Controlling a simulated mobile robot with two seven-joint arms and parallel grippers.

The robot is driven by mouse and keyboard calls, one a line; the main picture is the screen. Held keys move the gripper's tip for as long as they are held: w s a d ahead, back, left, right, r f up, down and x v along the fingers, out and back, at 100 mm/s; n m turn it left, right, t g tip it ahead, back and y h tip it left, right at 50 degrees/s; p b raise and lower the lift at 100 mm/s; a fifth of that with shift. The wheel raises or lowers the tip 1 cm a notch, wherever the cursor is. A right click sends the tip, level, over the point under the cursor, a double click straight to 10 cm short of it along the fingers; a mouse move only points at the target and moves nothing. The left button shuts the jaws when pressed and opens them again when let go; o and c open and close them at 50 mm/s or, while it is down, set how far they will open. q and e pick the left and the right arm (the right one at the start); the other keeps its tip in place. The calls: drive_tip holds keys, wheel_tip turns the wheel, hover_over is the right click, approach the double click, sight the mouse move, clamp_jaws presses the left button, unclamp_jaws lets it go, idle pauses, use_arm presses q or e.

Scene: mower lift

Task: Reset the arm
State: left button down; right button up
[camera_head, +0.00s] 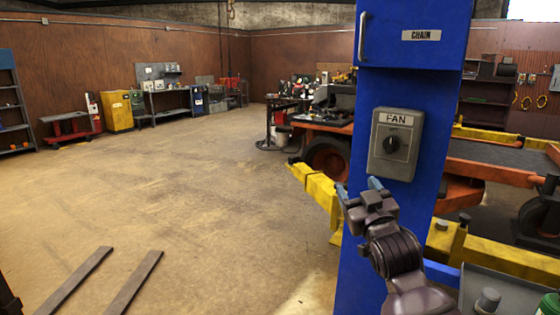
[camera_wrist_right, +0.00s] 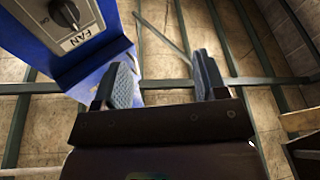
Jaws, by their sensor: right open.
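My right gripper (camera_head: 358,190) is in front of the blue lift post (camera_head: 362,255), just below and left of the grey FAN switch box (camera_head: 396,143). Its two fingers are apart and empty in the right wrist view (camera_wrist_right: 160,82). The FAN box also shows at the upper left of that view (camera_wrist_right: 68,22), beyond the left finger and apart from it. A round black knob (camera_head: 393,143) sits on the box. My left gripper is not in view.
A blue box labelled CHAIN (camera_head: 412,35) is higher on the post. Yellow lift arms (camera_head: 318,190) and an orange mower (camera_head: 475,172) stand behind it. A grey tray (camera_head: 510,290) with containers is at the lower right. The floor on the left is largely clear, apart from two dark bars (camera_head: 133,283).

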drive_tip(key=s+d+f+m+g+h, duration=0.1)
drive_tip(key=s+d+f+g, duration=0.2)
drive_tip(key=s+f, duration=0.8)
drive_tip(key=s+d+f+m+g+h, duration=0.1)
drive_tip(key=s+d+f+g, duration=0.2)
drive_tip(key=s+f, duration=0.8)
drive_tip(key=s+d+f+m+g+h, duration=0.1)
drive_tip(key=s+d+f+g, duration=0.2)
drive_tip(key=s+f, duration=0.8)
wheel_tip(320, 180, down, 8)
drive_tip(key=shift+s+d+r+m+h, duration=0.1)
drive_tip(key=shift+s+d+m+h, duration=0.25)
drive_tip(key=shift+d, duration=0.5)
drive_tip(key=shift+w, duration=0.1)
